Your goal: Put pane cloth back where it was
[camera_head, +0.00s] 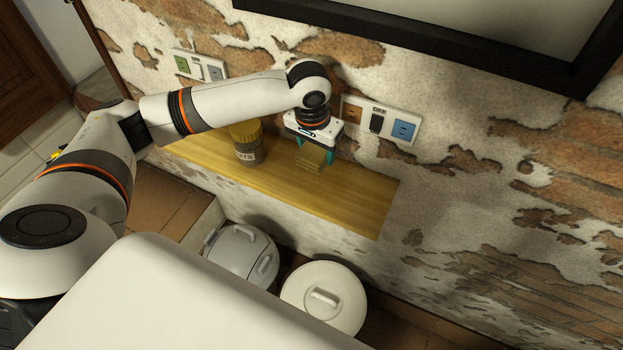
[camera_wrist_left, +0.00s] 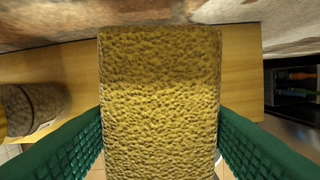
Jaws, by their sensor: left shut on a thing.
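The pane cloth (camera_head: 310,158) is a yellow, rough-textured block. My left gripper (camera_head: 316,155) is shut on it, over the wooden shelf (camera_head: 345,206) on the wall. In the left wrist view the cloth (camera_wrist_left: 160,100) fills the middle, with the green fingers (camera_wrist_left: 160,140) on either side of it. I cannot tell whether the cloth touches the shelf. My right gripper is in neither view.
A jar with a yellow lid (camera_head: 246,145) stands on the shelf, left of the gripper. Wall sockets (camera_head: 380,120) are just behind the gripper. A grey bin (camera_head: 240,252) and a round white lidded bin (camera_head: 325,297) stand below. The shelf's right end is clear.

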